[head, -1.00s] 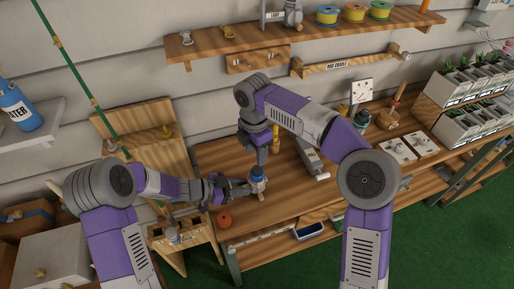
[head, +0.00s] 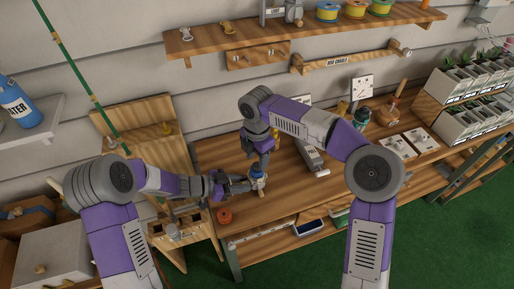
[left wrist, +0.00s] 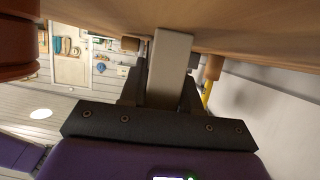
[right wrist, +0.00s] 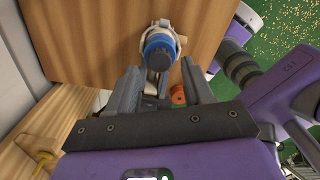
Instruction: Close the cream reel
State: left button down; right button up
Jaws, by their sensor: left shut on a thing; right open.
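The cream reel (head: 258,182) is above the left part of the wooden bench, with a blue spool on top. In the right wrist view the blue spool (right wrist: 157,50) sits inside a cream ring. My left gripper (head: 246,186) is shut on a beige bar-like part (left wrist: 170,62), seemingly of the reel; the rest of the reel is out of that view. My right gripper (head: 262,158) is open, just above the reel and pointing down. In the right wrist view its fingers (right wrist: 160,78) lie apart, near the blue spool. I cannot tell whether they touch it.
An orange spool (head: 224,215) stands on the bench (head: 300,190) near its left front edge. A wooden rod stand (head: 160,150) with a green rod is to the left. A grey box-like tool (head: 311,158) lies right of the right gripper. The bench's middle front is clear.

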jog(key=shift+f, duration=1.3)
jog(key=shift+c, duration=0.3)
grip_shut()
